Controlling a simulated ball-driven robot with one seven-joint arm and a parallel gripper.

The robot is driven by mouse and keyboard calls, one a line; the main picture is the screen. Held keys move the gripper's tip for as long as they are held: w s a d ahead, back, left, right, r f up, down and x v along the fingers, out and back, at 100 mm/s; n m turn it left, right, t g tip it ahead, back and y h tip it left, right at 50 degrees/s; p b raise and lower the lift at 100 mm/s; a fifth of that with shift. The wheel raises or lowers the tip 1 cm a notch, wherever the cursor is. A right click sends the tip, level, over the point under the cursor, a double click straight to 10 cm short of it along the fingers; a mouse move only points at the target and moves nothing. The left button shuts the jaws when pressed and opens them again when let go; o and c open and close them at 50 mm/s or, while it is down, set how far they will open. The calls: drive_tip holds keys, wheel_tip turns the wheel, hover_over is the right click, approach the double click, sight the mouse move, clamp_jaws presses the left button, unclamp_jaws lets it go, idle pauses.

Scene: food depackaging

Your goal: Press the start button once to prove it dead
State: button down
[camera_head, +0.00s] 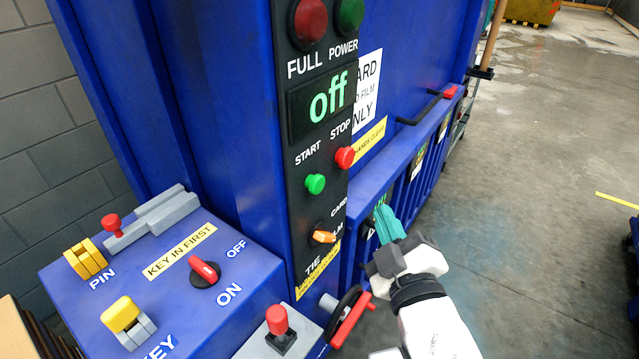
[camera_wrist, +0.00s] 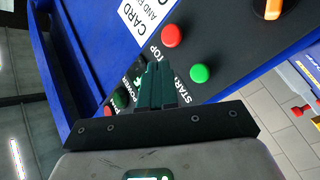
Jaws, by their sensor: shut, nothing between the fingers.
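The green START button (camera_head: 315,184) sits on the black control panel (camera_head: 300,235) of the blue machine, below the START label. The red STOP button (camera_head: 345,157) is up and to its right. The display (camera_head: 328,103) reads "off" in green letters. My gripper (camera_head: 384,217) is shut and empty, to the right of and below the green button, apart from it. In the wrist view, my shut fingers (camera_wrist: 157,85) point towards the panel, with the green button (camera_wrist: 199,73) to their right and the red button (camera_wrist: 172,36) above.
On the blue box at left are a red rotary switch (camera_head: 204,272) pointing between OFF and ON labels, a yellow PIN piece (camera_head: 86,259) and a yellow key piece (camera_head: 124,316). An orange selector (camera_head: 323,237) is below the green button. Open concrete floor (camera_head: 540,130) lies right.

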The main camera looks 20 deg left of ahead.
sight(315, 184)
drive_tip(key=shift+a, duration=0.1)
drive_tip(key=w+a+b, duration=0.3)
drive_tip(key=a+b, duration=0.2)
drive_tip(key=a, duration=0.3)
drive_tip(key=shift+a+b, duration=0.15)
drive_tip(key=shift+b, duration=0.15)
idle(1.9)
drive_tip(key=shift+w+a, duration=0.15)
drive_tip(key=shift+a, duration=0.15)
drive_tip(key=shift+w+a+b, duration=0.15)
drive_tip(key=shift+a+b, duration=0.25)
drive_tip(key=shift+a, duration=0.15)
idle(0.8)
drive_tip(key=shift+d, duration=0.1)
idle(0.3)
drive_tip(key=shift+s+d+p, duration=0.35)
drive_tip(key=shift+d+p, duration=0.3)
drive_tip(key=shift+d, duration=0.15)
